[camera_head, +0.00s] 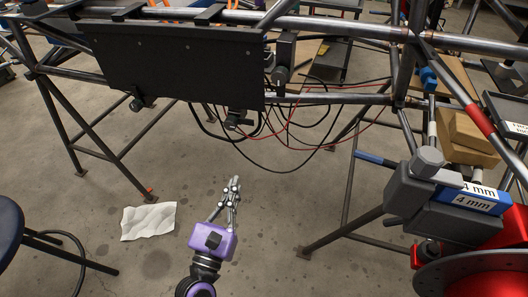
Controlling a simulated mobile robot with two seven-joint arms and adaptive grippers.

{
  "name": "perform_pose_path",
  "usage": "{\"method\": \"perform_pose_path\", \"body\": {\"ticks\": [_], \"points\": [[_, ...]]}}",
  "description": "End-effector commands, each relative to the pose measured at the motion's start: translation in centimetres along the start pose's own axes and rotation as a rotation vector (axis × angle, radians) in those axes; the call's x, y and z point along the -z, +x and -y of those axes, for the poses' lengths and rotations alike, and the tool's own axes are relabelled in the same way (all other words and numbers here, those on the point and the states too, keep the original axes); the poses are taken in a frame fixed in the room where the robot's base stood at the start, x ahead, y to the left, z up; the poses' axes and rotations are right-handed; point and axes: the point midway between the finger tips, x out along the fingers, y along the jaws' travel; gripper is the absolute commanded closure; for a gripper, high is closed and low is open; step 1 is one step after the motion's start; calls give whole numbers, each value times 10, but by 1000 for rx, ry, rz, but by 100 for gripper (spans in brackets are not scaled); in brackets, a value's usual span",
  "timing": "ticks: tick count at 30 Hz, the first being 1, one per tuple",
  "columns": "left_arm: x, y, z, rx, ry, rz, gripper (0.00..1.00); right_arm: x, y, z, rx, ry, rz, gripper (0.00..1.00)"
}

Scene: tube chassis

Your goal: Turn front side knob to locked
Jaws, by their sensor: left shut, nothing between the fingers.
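A dark flat panel (170,60) hangs on the tube chassis (330,26). Several small dark knob-like fittings show at it: one at its lower left (137,104), one at its right side (279,76) and one below its lower right edge (238,119). I cannot tell which is the front side knob, nor whether it is locked. My left gripper (235,181), with a purple body, reaches up from the bottom middle. Its grey fingers are shut and empty, apart from the panel and the fittings, below them in the picture. My right gripper is not in view.
Black and red cables (290,130) hang below the panel. A dark stool (10,225) stands at left, and a white sheet (148,221) lies on the floor. Grey blocks, a blue "4 mm" box (470,200) and a red part with a disc crowd the right.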

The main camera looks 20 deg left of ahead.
Motion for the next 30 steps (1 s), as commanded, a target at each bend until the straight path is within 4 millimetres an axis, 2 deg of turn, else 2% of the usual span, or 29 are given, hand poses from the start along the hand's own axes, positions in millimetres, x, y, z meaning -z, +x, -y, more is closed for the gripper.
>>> {"method": "perform_pose_path", "body": {"ticks": [5,8,20,24,30], "points": [[0,6,-1,-4,-59,4,100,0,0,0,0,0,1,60],[-1,19,0,-3,-58,5,100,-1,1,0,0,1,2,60],[-1,102,0,-1,-55,4,100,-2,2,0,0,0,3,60],[-26,106,-2,-2,-57,4,100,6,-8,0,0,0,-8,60],[-38,109,-2,0,-54,2,100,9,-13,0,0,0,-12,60]]}}
